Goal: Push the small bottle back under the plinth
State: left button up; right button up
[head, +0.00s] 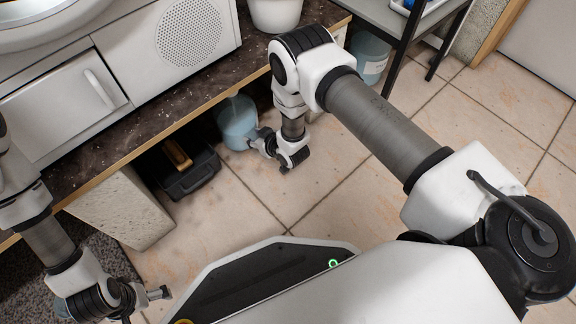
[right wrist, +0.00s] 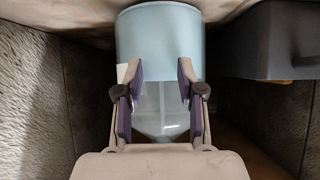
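The small bottle (head: 238,124), light blue with a clear upper part, stands upright on the tiled floor at the front edge of the dark speckled counter slab (head: 150,125). In the right wrist view the bottle (right wrist: 160,45) appears upside down, behind the fingers. My right gripper (head: 268,144) is low beside the bottle, on its right in the head view. Its fingers (right wrist: 161,85) are apart with nothing held between them; they overlap the bottle in the picture, and I cannot tell if they touch it. My left gripper (head: 158,295) is at lower left, away from the bottle; its opening is unclear.
A black toolbox (head: 187,182) lies under the slab, left of the bottle; its dark side shows in the right wrist view (right wrist: 275,40). A pale support block (head: 125,208) stands further left. Another blue bottle (head: 368,58) stands beyond my right arm. Front floor tiles are clear.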

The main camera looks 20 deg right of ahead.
jog(key=shift+w+a, duration=0.15)
jog(key=shift+w, duration=0.35)
jog(key=s+d+p, duration=0.1)
jog(key=s, duration=0.2)
jog(key=s+d+p, duration=0.1)
jog(key=s+p, duration=0.1)
jog(key=s, duration=0.1)
jog(key=s+d+p, duration=0.1)
jog(key=s+p, duration=0.1)
jog(key=shift+s+r, duration=0.1)
jog(key=shift+s, duration=0.3)
jog(key=shift+s+p, duration=0.3)
jog(key=shift+p, duration=0.05)
jog(key=shift+s+d, duration=0.1)
jog(key=shift+s, duration=0.1)
pick_arm(q)
jog(key=r, duration=0.5)
jog(key=shift+w+a+r, duration=0.1)
jog(key=shift+w+r, duration=0.1)
jog(key=shift+r, duration=0.15)
jog(key=shift+f, duration=0.1)
